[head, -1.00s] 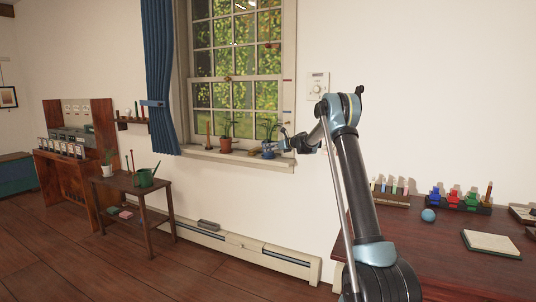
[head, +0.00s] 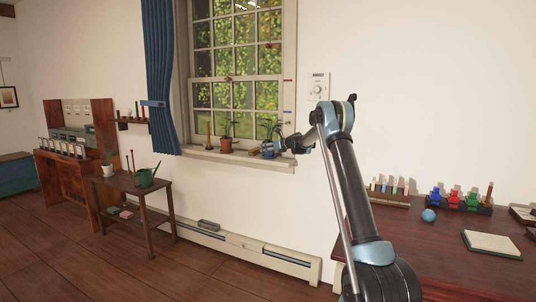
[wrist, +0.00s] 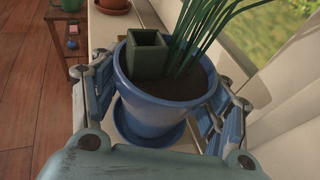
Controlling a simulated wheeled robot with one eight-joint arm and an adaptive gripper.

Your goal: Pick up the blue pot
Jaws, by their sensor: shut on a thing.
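The blue pot (wrist: 165,105) fills the middle of the wrist view, upright, with dark soil, long green leaves and a green square tube (wrist: 146,54) in it. A blue saucer (wrist: 150,140) shows beneath it; I cannot tell whether there is a gap between them. My gripper (wrist: 160,100) has one finger on each side of the pot and is shut on it. In the head view, the blue pot (head: 267,150) is at the right end of the window sill (head: 225,159), with my gripper (head: 281,147) at its right side.
A terracotta pot (head: 226,145) with a plant stands left on the sill. The window (head: 235,60) is close behind. A small table (head: 128,183) with a green watering can (head: 146,177) stands left. A desk (head: 450,255) with several small things is on the right.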

